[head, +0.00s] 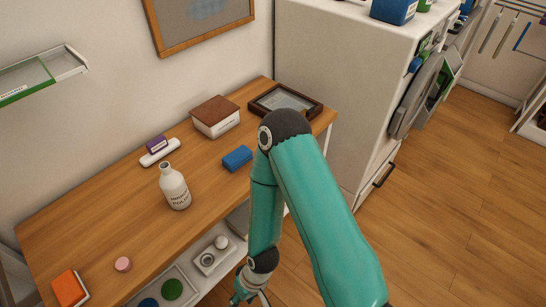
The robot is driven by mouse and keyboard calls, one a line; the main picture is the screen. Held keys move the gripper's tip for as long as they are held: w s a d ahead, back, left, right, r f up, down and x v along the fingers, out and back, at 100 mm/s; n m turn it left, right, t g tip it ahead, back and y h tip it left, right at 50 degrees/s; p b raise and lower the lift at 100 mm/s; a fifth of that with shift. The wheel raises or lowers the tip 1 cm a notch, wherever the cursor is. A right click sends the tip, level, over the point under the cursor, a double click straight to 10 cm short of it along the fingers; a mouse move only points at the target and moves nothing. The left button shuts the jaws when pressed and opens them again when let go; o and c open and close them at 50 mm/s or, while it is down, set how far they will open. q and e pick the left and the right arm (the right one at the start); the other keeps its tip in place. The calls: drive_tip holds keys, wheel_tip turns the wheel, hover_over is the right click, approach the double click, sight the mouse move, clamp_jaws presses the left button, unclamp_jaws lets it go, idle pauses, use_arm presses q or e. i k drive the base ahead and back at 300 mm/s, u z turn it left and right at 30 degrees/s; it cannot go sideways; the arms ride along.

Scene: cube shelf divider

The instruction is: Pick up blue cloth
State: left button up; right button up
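A blue folded cloth (237,158) lies on the wooden tabletop near its front edge, left of my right arm's elbow. It looks like a small, thick rectangular pad. My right arm comes in from the lower right, rises to the elbow and bends down in front of the table. My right gripper (250,290) hangs low at the bottom of the head view, well below the cloth and apart from it. Its fingers are small and partly cut off, so their opening is unclear. My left gripper is not in view.
On the wooden table (110,228) stand a white bottle (174,187), a brown-lidded box (215,117), a dark frame (285,101), a purple item on a white bar (158,150), a pink disc (123,264) and an orange pad (68,288). A white cabinet (335,80) stands right.

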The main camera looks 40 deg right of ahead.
sight(234, 159)
drive_tip(key=z, duration=1.1)
drive_tip(key=k, duration=0.9)
drive_tip(key=i, duration=0.9)
drive_tip(key=u, duration=0.05)
